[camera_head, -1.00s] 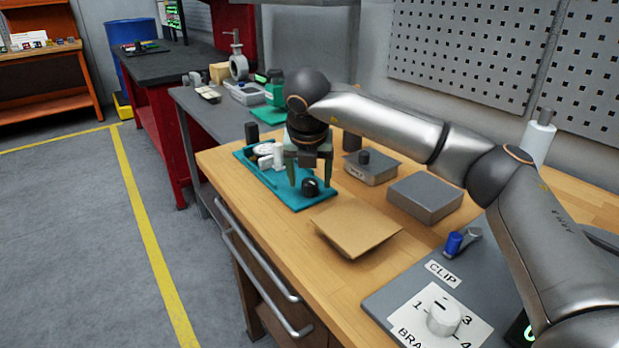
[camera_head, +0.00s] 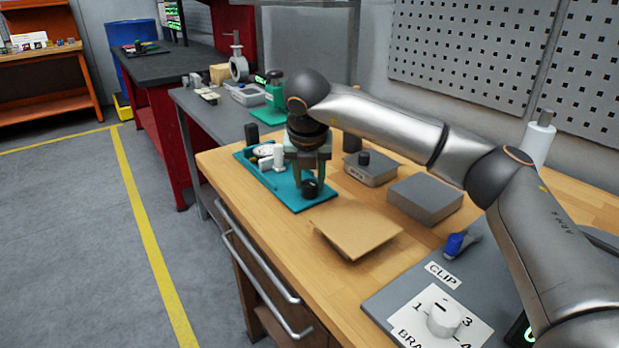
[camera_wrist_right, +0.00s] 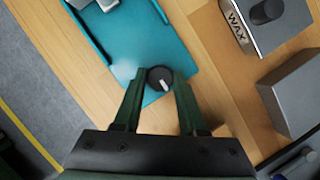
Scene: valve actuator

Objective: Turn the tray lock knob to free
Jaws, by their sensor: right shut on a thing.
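The tray lock knob (camera_head: 310,189) is a small round black knob at the near right corner of the teal tray (camera_head: 288,196). In the right wrist view the knob (camera_wrist_right: 159,76) shows a white pointer line running from its middle toward the gripper, slightly right. My right gripper (camera_head: 311,184) points down over that corner, with its green fingers shut on the knob's two sides. Its fingertips (camera_wrist_right: 159,80) also flank the knob in the wrist view. My left gripper is not in view.
White parts (camera_head: 270,155) lie at the tray's far end. A tan board (camera_head: 356,226), a grey WAX box (camera_head: 371,171) and a plain grey block (camera_head: 425,198) stand to the right. A grey panel with a white dial (camera_head: 444,319) is nearest.

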